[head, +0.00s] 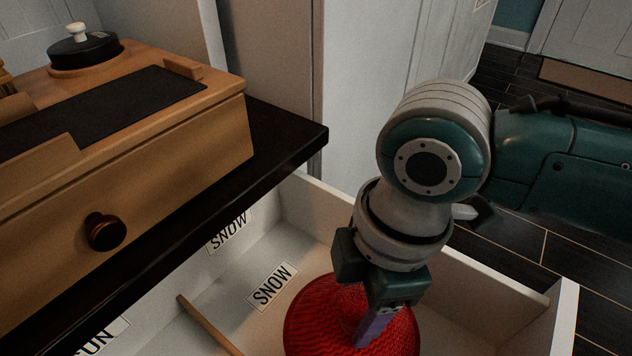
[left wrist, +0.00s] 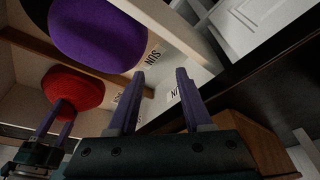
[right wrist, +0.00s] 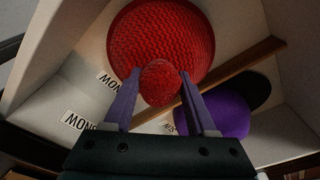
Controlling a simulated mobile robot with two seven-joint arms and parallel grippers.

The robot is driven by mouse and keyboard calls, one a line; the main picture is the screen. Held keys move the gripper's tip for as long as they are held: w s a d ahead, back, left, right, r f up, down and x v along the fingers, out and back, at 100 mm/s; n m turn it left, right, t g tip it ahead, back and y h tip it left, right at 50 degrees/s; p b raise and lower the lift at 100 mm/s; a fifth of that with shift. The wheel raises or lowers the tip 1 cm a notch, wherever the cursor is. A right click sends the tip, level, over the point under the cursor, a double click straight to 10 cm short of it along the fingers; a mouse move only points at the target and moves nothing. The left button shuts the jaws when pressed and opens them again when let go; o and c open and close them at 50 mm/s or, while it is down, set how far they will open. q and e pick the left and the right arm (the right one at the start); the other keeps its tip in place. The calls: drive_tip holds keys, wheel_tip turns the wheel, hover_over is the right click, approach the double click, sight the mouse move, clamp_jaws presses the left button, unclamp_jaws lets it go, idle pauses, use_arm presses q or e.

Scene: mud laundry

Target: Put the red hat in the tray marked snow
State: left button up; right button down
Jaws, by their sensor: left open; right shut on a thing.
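The red hat (head: 350,310) is inside the white-walled tray marked SNOW (head: 228,288), on the SNOW side of the wooden divider. My right gripper (head: 368,332) is above it, pointing down. In the right wrist view its fingers are shut on the round bobble of the red hat (right wrist: 160,35). Whether the hat rests on the tray floor cannot be told. My left gripper (left wrist: 160,78) shows in the left wrist view, open and empty, near the SUN side. It is out of the head view. The red hat also shows there (left wrist: 72,90).
A purple hat (left wrist: 95,35) lies in the compartment marked SUN, across the wooden divider (head: 208,325). A dark countertop (head: 285,130) overhangs the tray's left side and carries a wooden box (head: 190,140) with a knob. A tall white panel (head: 350,90) stands behind.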

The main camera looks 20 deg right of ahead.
drive_tip(key=shift+f, duration=0.15)
drive_tip(key=shift+c, duration=1)
unclamp_jaws()
wheel_tip(320, 180, up, 12)
drive_tip(key=d+p, duration=0.1)
drive_tip(key=p, duration=0.7)
drive_tip(key=s+a+r+m+t+y, duration=0.2)
drive_tip(key=s+a+m, duration=0.2)
drive_tip(key=s+m, duration=0.1)
drive_tip(key=s+d+m+h, duration=0.1)
drive_tip(key=s+d+m, duration=0.2)
drive_tip(key=d+m, duration=0.1)
drive_tip(key=s+d+m+t+h, duration=0.1)
drive_tip(key=s+d+m+h, duration=0.1)
drive_tip(key=d+m, duration=0.3)
drive_tip(key=shift+s+d+r+m, duration=0.35)
drive_tip(key=shift+s+d, duration=0.15)
drive_tip(key=shift+d, duration=0.7)
